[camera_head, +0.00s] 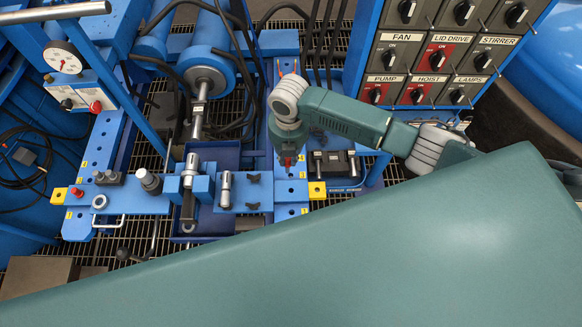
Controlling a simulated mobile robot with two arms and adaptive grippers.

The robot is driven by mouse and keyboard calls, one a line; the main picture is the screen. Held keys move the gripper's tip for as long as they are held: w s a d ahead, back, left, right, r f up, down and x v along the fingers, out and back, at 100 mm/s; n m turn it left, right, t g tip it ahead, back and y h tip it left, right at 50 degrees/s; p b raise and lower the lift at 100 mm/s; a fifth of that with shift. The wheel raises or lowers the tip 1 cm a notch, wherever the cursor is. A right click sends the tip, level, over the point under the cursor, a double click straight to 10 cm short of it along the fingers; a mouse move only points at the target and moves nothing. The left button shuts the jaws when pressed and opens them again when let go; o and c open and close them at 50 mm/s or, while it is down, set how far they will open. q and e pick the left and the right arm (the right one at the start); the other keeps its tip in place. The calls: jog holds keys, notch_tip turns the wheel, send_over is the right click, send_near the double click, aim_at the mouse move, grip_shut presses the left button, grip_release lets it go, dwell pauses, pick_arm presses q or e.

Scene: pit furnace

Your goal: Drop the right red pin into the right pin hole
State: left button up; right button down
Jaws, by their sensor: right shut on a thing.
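My right gripper (287,158) hangs over the right blue perforated plate, its arm coming in from the right. It is shut on a small red pin, of which only a bit shows at the fingertips. The right yellow block (317,190) sits at the plate's right edge, below and right of the gripper. The right pin hole cannot be made out. Another red pin (77,192) stands at the left blue plate, beside the left yellow block (59,196). My left gripper is not in view.
A blue bracket with metal cylinders (225,190) stands left of the gripper. A black clamp block (334,163) lies close on its right. A switch panel (440,50) rises at the upper right. A large green part of my arm covers the bottom.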

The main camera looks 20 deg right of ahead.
jog(key=shift+s+f+n+b, duration=0.45)
jog(key=shift+f+b, duration=1.1)
jog(key=shift+f, duration=0.8)
jog(key=shift+s+f+n+b, duration=0.45)
jog(key=shift+f+b, duration=1.15)
jog(key=shift+f, duration=0.8)
jog(key=shift+s+f+n+b, duration=0.45)
jog(key=shift+f+b, duration=1.1)
jog(key=shift+f, duration=0.8)
jog(key=c, duration=1.6)
grip_release()
jog(key=shift+o, duration=0.2)
jog(key=shift+d, duration=0.1)
notch_tip(320, 180, up, 12)
